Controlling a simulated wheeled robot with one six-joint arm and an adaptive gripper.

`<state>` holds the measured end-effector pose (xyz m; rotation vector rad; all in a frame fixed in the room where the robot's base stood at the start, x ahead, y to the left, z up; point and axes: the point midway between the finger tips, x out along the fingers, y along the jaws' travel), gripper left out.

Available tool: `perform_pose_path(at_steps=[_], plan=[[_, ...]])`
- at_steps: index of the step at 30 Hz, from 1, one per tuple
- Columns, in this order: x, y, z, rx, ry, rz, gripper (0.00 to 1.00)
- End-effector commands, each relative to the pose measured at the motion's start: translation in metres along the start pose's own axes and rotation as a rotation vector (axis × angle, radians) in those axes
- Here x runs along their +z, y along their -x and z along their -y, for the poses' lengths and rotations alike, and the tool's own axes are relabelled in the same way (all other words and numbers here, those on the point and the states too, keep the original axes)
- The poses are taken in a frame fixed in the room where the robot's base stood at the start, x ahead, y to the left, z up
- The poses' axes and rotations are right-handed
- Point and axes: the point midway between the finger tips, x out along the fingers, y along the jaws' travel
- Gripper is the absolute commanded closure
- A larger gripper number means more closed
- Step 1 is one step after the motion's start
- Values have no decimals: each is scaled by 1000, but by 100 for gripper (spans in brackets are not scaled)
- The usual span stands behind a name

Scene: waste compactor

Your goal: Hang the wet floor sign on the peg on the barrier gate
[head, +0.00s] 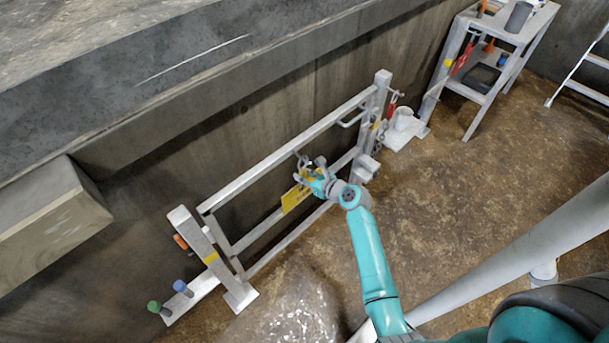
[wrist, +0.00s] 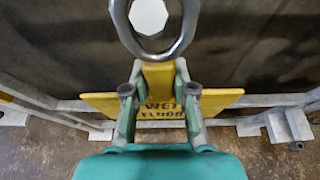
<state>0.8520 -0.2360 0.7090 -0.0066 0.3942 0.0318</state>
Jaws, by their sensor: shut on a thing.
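The yellow wet floor sign (head: 292,199) hangs from my gripper (head: 316,176), in front of the rails of the white barrier gate (head: 262,168). In the wrist view my gripper (wrist: 159,88) is shut on the narrow yellow tab above the sign's board (wrist: 220,98), lettered "WET FLOOR". A metal ring (wrist: 117,14) sits at the tab's top. The pale, many-sided end of the peg (wrist: 148,16) shows within the ring's opening. I cannot tell whether the peg passes through the ring or stands behind it. In the head view the peg is too small to make out.
A concrete wall and ledge (head: 180,75) run behind the gate. A clear plastic bag (head: 290,312) lies on the floor at the front. The brown floor (head: 470,190) right of my arm is mostly free.

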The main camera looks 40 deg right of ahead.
Motion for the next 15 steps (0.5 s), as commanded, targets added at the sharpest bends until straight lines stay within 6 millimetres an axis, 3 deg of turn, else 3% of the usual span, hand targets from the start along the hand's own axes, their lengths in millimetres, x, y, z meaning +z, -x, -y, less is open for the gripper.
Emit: perform_pose_path(at_steps=[14,15], plan=[[0,0,0,0,0,0,100],[0,0,0,0,0,0,72]])
